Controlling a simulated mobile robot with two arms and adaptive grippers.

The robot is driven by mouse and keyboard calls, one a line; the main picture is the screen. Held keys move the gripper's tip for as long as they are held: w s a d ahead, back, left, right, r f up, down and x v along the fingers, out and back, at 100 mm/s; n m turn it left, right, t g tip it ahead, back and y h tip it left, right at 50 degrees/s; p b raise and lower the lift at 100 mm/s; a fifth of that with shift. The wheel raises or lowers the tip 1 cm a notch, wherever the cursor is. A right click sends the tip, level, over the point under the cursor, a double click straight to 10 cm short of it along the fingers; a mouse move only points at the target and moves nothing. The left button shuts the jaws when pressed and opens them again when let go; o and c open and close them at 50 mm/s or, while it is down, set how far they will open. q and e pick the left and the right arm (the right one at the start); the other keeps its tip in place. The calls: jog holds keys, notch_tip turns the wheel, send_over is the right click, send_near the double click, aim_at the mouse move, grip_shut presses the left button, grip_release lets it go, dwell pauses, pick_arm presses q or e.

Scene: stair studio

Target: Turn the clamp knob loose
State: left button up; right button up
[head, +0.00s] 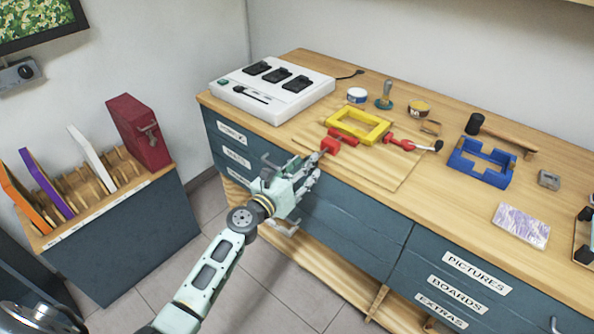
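A red clamp part (330,146), which looks like the clamp knob, sits at the front edge of the wooden board on the bench, in front of the yellow frame (358,126). A second red tool with a dark end (400,144) lies to the right of the frame. My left gripper (308,164) is at the bench's front edge, just below and left of the red part, its fingers pointing up toward it. The fingers overlap, so I cannot tell whether they are open or touch the knob. My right gripper is not in view.
A white device with black pads (275,84) stands at the back left of the bench (400,219). A blue frame (483,163), a mallet (500,136), small jars and a patterned card (522,226) lie rightward. A rack with a red box (139,132) stands left.

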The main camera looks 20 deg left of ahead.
pick_arm(q)
jog(key=v, duration=1.2)
jog(key=s+f+m+g+y, duration=0.1)
jog(key=s+f+m+g, duration=0.35)
jog(key=f, duration=0.75)
jog(key=s+f+m+g+y, duration=0.1)
jog(key=s+f+m, duration=0.5)
jog(key=f, duration=0.6)
jog(key=s+f+m+g+y, duration=0.1)
jog(key=s+f+m+g, duration=0.4)
jog(key=f, duration=0.6)
jog(key=s+f+m+g, duration=0.2)
jog(key=s+f+m, duration=0.4)
jog(key=s, duration=0.4)
jog(key=s+f+m+g+y, duration=0.1)
jog(key=s+f+m+g, duration=0.1)
jog(key=s+f+m, duration=0.4)
jog(key=s+f+m+g, duration=0.2)
jog(key=s+f+m, duration=0.4)
jog(key=s+m, duration=0.4)
jog(key=s+d, duration=0.1)
jog(key=s, duration=0.5)
jog(key=shift+f+y, duration=0.25)
jog(key=shift+y, duration=0.05)
